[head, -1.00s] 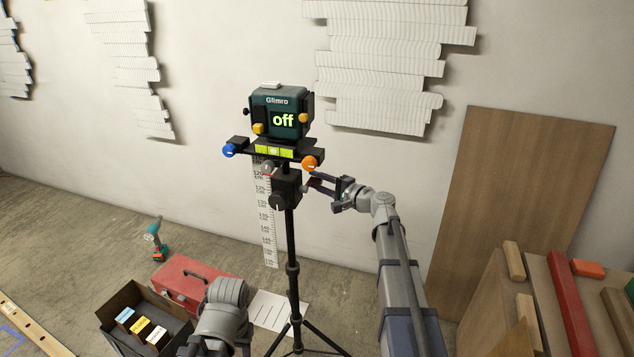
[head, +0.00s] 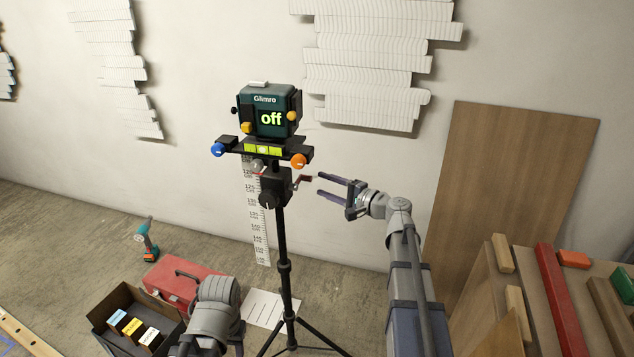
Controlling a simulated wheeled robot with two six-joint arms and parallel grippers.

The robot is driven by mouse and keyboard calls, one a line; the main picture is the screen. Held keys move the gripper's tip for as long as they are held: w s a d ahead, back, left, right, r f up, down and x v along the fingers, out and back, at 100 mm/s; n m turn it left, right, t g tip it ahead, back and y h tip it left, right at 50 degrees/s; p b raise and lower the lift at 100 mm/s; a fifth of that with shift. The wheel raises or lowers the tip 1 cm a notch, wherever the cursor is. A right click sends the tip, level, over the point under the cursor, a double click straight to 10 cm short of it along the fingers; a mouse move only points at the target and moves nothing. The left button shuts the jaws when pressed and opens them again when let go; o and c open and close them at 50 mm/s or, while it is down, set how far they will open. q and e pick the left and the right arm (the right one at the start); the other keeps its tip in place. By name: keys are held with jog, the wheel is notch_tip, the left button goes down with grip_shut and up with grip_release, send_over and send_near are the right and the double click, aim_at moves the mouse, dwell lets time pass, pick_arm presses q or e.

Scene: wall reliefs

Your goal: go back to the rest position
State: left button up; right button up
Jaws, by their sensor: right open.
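My right gripper (head: 320,188) is open and empty, its two fingers pointing left.
A red toolbox (head: 182,280), an open black box (head: 108,299) with labelled blocks and a drill (head: 147,240) are on the floor at left. A wooden board (head: 515,190) leans on the wall at right. Timber pieces (head: 560,300) stand at lower right. White reliefs (head: 375,65) hang on the wall.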

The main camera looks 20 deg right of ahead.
jog(key=shift+s+d, duration=0.15)
jog(key=shift+s, duration=0.1)
jog(key=s+a+f+n+g+h, duration=0.2)
jog(key=s+a+f+n+g, duration=0.65)
jog(key=s+a+f, duration=0.4)
jog(key=s+f+n+g+h, duration=0.5)
jog(key=s+f+h, duration=0.3)
jog(key=s, duration=0.4)
jog(key=s+a+n+h, duration=0.1)
jog(key=s+a+n, duration=0.35)
jog(key=a, duration=0.45)
notch_tip(320, 180, up, 13)
jog(key=m+p, duration=0.1)
jog(key=p, duration=1.1)
jog(key=shift+f+g, duration=0.2)
jog(key=shift+g, duration=0.25)
